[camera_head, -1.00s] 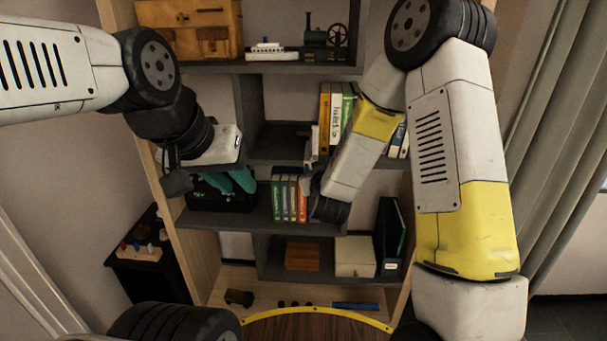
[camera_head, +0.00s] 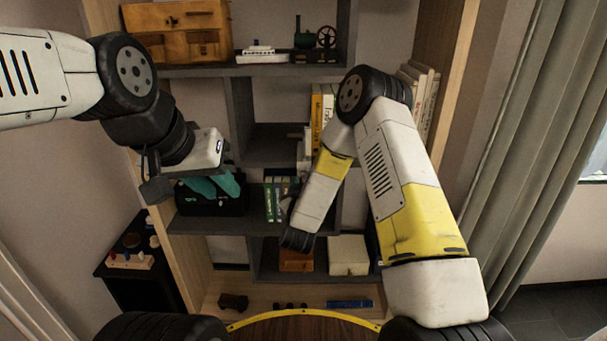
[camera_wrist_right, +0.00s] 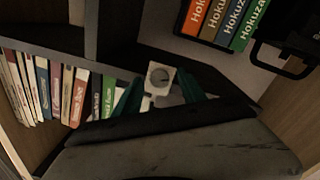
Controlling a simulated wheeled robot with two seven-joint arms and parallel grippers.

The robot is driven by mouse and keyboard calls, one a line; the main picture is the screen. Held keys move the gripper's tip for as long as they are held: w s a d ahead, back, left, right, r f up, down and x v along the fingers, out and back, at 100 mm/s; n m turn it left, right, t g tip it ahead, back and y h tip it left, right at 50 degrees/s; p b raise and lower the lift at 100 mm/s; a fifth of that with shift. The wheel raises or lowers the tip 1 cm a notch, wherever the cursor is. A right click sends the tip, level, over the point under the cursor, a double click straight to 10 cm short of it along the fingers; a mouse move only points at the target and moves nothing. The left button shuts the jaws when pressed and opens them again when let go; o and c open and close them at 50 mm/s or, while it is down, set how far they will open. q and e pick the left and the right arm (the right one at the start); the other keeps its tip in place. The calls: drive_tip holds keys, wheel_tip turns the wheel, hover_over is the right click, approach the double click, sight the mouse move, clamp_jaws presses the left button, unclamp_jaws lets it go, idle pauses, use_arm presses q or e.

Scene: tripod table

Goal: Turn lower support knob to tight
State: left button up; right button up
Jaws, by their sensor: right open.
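The table (camera_head: 304,315) shows only as a brown wooden top with a yellow rim at the bottom of the head view; its support is hidden. I cannot identify the lower support knob for certain. In the right wrist view, a small white block with a round grey part (camera_wrist_right: 160,77) appears between the fingers of my right gripper (camera_wrist_right: 158,90), which is open. I cannot tell whether they touch. In the head view my right forearm hides that gripper. My left gripper (camera_head: 220,186) hangs at the left before the shelf, its teal fingers apart and seemingly empty.
A tall shelf unit (camera_head: 240,120) with books, boxes and toys stands behind the table. A wooden box (camera_head: 178,32) is on its upper left. A small black stand (camera_head: 140,260) is at the left, and a grey curtain (camera_head: 520,150) hangs at the right.

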drive_tip(key=shift+w, duration=0.35)
clamp_jaws()
